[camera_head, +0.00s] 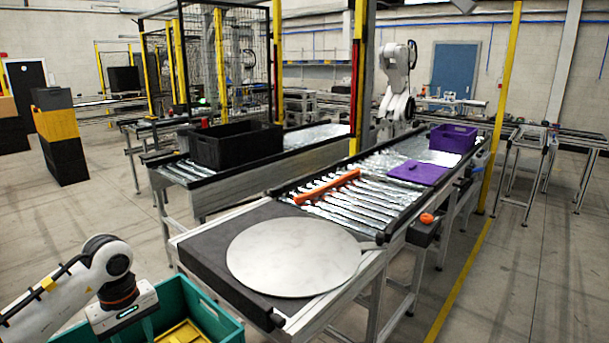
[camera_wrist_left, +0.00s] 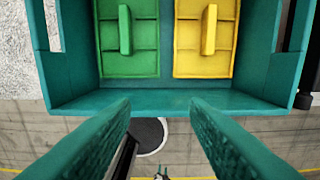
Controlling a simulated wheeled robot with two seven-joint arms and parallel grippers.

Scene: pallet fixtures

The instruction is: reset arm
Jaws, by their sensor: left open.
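My left arm comes in from the lower left of the head view, with its gripper (camera_head: 148,326) over the teal crate (camera_head: 219,325). In the left wrist view the gripper (camera_wrist_left: 160,108) has its two teal fingers wide apart with nothing between them. The crate (camera_wrist_left: 160,103) is ahead of the fingers there. Inside it a green fixture (camera_wrist_left: 111,65) lies on the left and a yellow fixture (camera_wrist_left: 190,65) on the right, each with a raised bar. In the head view part of the yellow fixture (camera_head: 182,334) shows at the bottom edge. My right gripper is in neither view.
A conveyor table with a round metal plate (camera_head: 292,257) stands right of the crate. On the conveyors are an orange bar (camera_head: 327,186), a purple lid (camera_head: 418,173), a purple crate (camera_head: 453,138) and a black crate (camera_head: 236,147). Open floor lies left of the tables.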

